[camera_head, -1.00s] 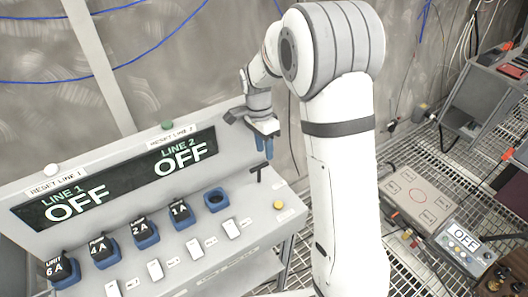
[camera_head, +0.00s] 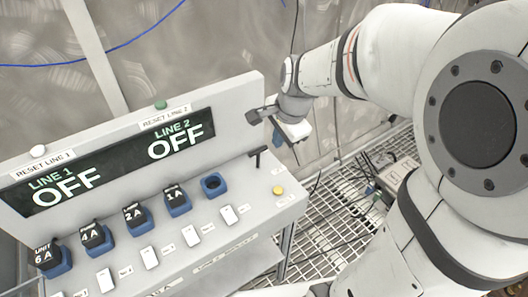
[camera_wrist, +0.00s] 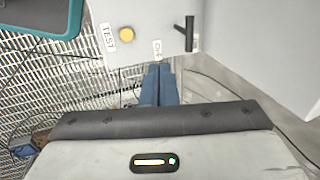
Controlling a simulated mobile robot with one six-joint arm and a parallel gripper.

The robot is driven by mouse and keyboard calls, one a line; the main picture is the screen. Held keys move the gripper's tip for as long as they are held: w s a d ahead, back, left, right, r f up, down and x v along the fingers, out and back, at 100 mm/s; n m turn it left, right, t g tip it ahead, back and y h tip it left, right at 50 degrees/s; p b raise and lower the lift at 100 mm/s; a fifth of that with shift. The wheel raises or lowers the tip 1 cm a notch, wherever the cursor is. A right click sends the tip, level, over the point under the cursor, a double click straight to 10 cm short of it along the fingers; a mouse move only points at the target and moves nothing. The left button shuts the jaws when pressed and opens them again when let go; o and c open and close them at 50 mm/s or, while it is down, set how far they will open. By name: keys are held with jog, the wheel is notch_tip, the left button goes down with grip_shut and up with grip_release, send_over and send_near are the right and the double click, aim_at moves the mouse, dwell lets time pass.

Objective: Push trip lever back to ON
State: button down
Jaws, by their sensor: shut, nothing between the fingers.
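The trip lever (camera_head: 257,152) is a small black T-shaped handle at the right end of the grey console (camera_head: 222,262). It stands up from the top surface, and in the wrist view the black lever (camera_wrist: 189,34) shows beside a small white label. My gripper (camera_head: 277,138) hangs just right of the lever, off the console's right end, with its blue fingers together. In the wrist view the closed fingers (camera_wrist: 159,70) point toward the console edge below the label, apart from the lever. The display (camera_head: 120,160) reads OFF for line 1 and line 2.
A yellow test button (camera_head: 278,190) sits near the lever. Several blue-based plugs, an empty blue socket (camera_head: 212,185) and white switches line the console. White (camera_head: 38,151) and green (camera_head: 160,105) reset buttons top the panel. Mesh floor (camera_head: 345,205) lies to the right.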

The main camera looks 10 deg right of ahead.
send_near(258, 159)
jog(key=s+d+f, duration=0.2)
jog(key=s+f, duration=0.1)
jog(key=shift+w+a+f+p, duration=0.15)
jog(key=shift+w+a+p, duration=0.25)
jog(key=shift+w, duration=0.45)
jog(key=shift+w+a+f+p, duration=0.2)
jog(key=shift+w+a, duration=0.35)
jog(key=shift+w, duration=0.35)
jog(key=shift+a+r, duration=0.1)
